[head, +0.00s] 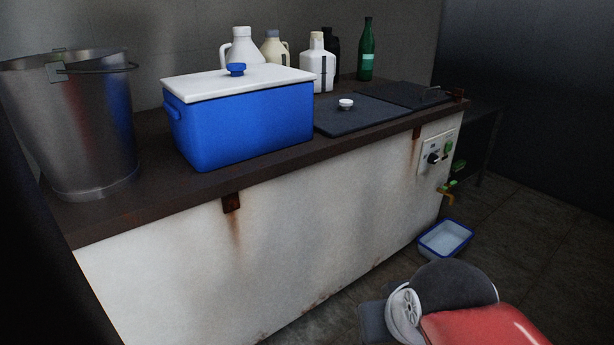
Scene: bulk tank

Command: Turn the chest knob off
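The long white, rust-stained chest (290,255) with a dark brown top runs across the view. A pale control panel (425,164) sits at the right end of its front face. A small black knob (434,158) is on this panel, with a green round part (448,147) to its right. The knob is too small to tell which way it points. Part of my arm, grey and red, shows at the bottom right, below the panel and apart from it. My gripper is not in view.
A steel bucket (80,135), a blue cooler (245,125), several bottles and dark lids (360,115) stand on top. A brass tap (444,197) is below the panel, above a blue-rimmed tray (445,238) on the floor. Floor (545,235) at right is clear.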

